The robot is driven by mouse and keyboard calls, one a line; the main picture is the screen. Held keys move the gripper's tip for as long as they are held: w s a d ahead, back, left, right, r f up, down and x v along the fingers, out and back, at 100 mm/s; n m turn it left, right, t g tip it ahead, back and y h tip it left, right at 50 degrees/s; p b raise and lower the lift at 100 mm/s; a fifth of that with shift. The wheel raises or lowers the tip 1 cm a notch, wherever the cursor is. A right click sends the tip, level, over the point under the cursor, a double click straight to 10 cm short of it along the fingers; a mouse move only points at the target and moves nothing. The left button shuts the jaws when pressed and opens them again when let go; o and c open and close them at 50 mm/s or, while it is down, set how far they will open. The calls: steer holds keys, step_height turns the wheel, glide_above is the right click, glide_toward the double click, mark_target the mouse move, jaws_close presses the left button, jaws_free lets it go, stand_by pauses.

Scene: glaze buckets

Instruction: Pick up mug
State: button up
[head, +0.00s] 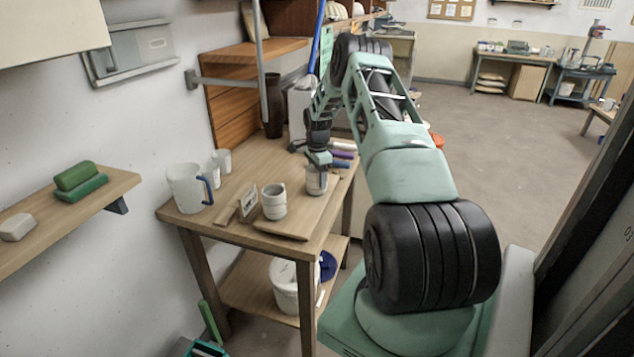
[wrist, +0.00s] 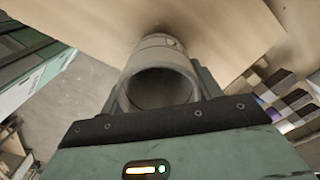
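A grey-white cylindrical vessel, which may be the mug, stands upright on the wooden table (head: 247,168) near its right edge, in the head view (head: 316,183). My gripper (head: 318,164) is over it, pointing down. In the wrist view the vessel's round open mouth (wrist: 160,88) sits between my two dark fingers (wrist: 160,92), with a finger close on each side. I cannot tell whether they press on it. No handle shows on it. Another pale mug (head: 273,203) with a handle stands to its left, nearer the camera.
A white pitcher with a blue handle (head: 186,188) and small white cups (head: 222,161) stand at the table's left. A board (head: 290,226) lies at the near edge. A dark vase (head: 273,105) stands at the back. A white bucket (head: 285,288) is on the lower shelf.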

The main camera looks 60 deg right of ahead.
steer(key=c, duration=0.3)
steer(key=shift+r, duration=0.15)
